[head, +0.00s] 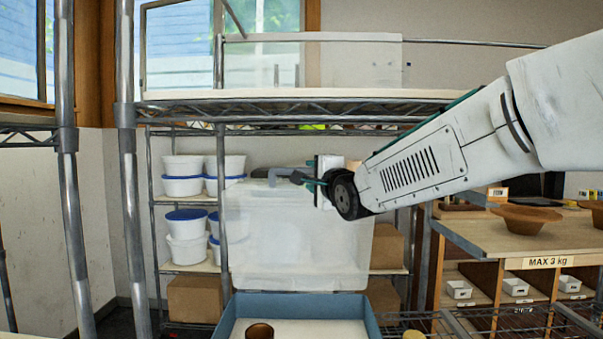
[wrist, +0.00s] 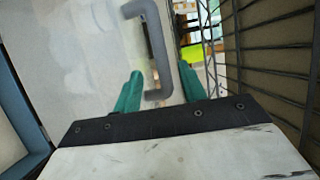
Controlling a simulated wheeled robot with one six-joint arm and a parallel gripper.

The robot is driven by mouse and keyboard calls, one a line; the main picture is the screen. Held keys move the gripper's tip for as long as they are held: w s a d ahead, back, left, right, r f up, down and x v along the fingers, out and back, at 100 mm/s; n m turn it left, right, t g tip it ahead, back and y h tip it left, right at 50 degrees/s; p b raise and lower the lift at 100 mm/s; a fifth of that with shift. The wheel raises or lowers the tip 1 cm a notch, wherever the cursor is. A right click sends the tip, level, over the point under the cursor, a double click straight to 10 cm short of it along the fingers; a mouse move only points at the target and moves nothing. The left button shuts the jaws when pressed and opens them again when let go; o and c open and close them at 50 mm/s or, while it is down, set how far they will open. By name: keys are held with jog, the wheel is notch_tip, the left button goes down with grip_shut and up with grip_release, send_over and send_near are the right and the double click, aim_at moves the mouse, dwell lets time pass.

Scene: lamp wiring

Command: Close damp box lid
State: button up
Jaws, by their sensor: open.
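The damp box (head: 372,318) has blue walls and a pale floor, and sits low in the middle of the head view, cut off by the lower edge. Its translucent lid (head: 290,245) stands upright behind it, open. A grey handle (head: 290,173) is near the lid's top edge; it also shows in the wrist view (wrist: 162,60). My gripper (head: 303,179) is at the handle's right end, its fingers pointing left. In the wrist view my gripper (wrist: 158,78) has its green fingers apart, with part of the handle between them in the picture. I cannot tell whether they touch it.
A brown pot (head: 260,331) stands in the box. Behind the lid is a wire rack with white tubs (head: 187,250) and cardboard boxes (head: 195,298). A wooden bench (head: 530,240) with bowls is at the right. A metal post (head: 132,180) stands at the left.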

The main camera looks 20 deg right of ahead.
jog(key=w, duration=0.7)
jog(key=shift+w+a+r, duration=0.2)
jog(key=shift+w+a, duration=0.1)
jog(key=shift+a, duration=0.05)
grip_shut()
